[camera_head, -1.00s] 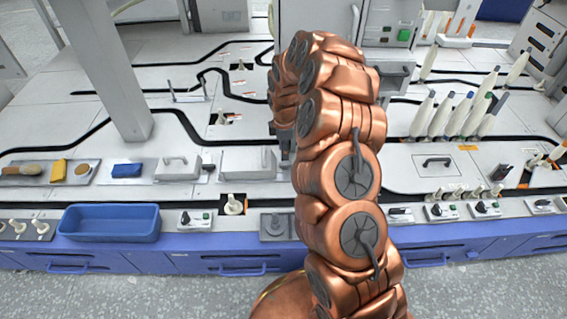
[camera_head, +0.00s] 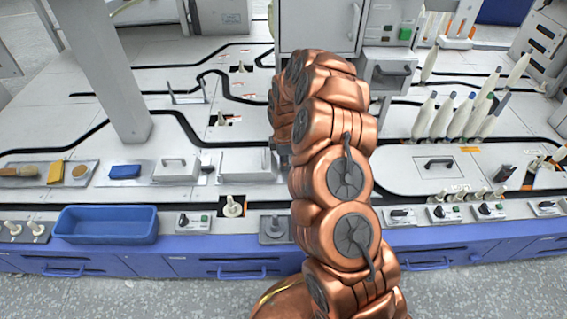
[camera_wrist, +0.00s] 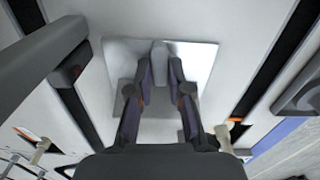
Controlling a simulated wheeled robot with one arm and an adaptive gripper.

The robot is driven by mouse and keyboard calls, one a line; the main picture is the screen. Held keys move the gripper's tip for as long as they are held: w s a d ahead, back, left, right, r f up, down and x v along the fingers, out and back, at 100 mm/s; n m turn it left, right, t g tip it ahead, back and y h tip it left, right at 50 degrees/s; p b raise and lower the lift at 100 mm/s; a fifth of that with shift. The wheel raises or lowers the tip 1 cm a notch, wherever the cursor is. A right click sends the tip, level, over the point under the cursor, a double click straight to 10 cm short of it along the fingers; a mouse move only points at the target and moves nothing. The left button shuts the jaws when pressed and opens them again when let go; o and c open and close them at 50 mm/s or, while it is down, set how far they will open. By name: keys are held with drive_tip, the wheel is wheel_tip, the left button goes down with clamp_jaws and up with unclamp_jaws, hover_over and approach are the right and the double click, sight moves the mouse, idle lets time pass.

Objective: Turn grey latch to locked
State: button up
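In the wrist view, a small upright grey piece that looks like the grey latch (camera_wrist: 159,56) stands on a light grey square plate (camera_wrist: 198,58). My gripper (camera_wrist: 161,70) is open, with one finger on each side of this piece. The fingertips look close to it, but I cannot tell whether they touch it. In the head view, my copper-coloured arm covers much of the middle, and a dark part of my gripper (camera_head: 283,152) shows only at the arm's left edge. The latch cannot be made out there.
A blue tray (camera_head: 107,238) sits at the front left. A grey plate with a knob (camera_head: 275,229) lies left of my arm near the front edge. A grey cabinet (camera_head: 318,25) stands behind my arm, and white bobbins (camera_head: 440,118) stand at right.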

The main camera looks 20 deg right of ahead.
clamp_jaws()
drive_tip(key=shift+r+m+p, duration=0.15)
drive_tip(key=shift+m+p, duration=0.15)
drive_tip(key=shift+p, duration=0.2)
drive_tip(key=shift+m+p, duration=0.3)
drive_tip(key=shift+p, duration=0.1)
drive_tip(key=shift+f, duration=0.2)
drive_tip(key=o, duration=0.5)
unclamp_jaws()
drive_tip(key=shift+o, duration=0.2)
drive_tip(key=shift+r, duration=0.1)
